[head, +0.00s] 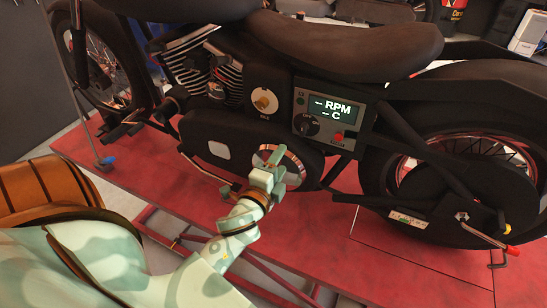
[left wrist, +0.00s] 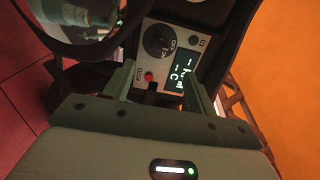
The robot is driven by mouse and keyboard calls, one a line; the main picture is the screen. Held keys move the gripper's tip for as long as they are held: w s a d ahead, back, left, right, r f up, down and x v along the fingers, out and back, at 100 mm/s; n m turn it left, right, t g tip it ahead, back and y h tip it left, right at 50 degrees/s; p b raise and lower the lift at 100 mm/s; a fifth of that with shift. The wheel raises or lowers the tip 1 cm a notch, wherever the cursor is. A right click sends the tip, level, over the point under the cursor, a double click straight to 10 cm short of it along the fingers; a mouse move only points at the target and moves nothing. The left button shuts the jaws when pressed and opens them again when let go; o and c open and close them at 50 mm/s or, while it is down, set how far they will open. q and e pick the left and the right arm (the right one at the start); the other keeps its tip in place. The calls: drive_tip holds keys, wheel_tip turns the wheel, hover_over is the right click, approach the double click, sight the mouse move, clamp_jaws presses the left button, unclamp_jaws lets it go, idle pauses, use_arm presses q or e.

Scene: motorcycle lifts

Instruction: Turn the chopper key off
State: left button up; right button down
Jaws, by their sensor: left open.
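The chopper (head: 345,45) stands on a red lift. On its side is a grey panel with a dark display reading "-- RPM" and "-- C" (head: 332,107). A round black key switch (head: 306,125) sits below the display at the left, and a red button (head: 339,136) is at the right. In the left wrist view the key switch (left wrist: 159,40) has small white lettering beside it; its exact setting is hard to read. My left gripper (head: 275,163) is open and empty, below and left of the panel and apart from it. Its two fingers (left wrist: 158,75) point toward the panel. My right gripper is not in view.
The engine's cooling fins (head: 190,65) and the rear wheel (head: 450,165) flank this area. The red lift deck (head: 190,210) lies below, with a blue-ended lever (head: 107,162) at left.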

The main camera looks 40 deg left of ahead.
use_arm(q)
drive_tip(key=shift+v, duration=1.65)
drive_tip(key=s+d+f+n+g+h+b, duration=0.1)
drive_tip(key=s+d+f+n+g+b, duration=0.15)
drive_tip(key=f, duration=1.05)
drive_tip(key=s+d+f+n+g+h+b, duration=0.1)
drive_tip(key=s+d+f+n+g+b, duration=0.2)
drive_tip(key=f, duration=1)
drive_tip(key=s+d+f+n+g+h+b, duration=0.1)
drive_tip(key=s+f+n+g, duration=0.3)
drive_tip(key=f, duration=0.9)
drive_tip(key=s+a+f+n+g+h+b, duration=0.1)
drive_tip(key=s+f+g+b, duration=0.6)
drive_tip(key=s+f+b, duration=0.8)
drive_tip(key=s+f+n, duration=0.1)
drive_tip(key=s+f, duration=1.1)
drive_tip(key=f, duration=0.4)
drive_tip(key=shift+f+b, duration=0.25)
drive_tip(key=shift+b, duration=0.05)
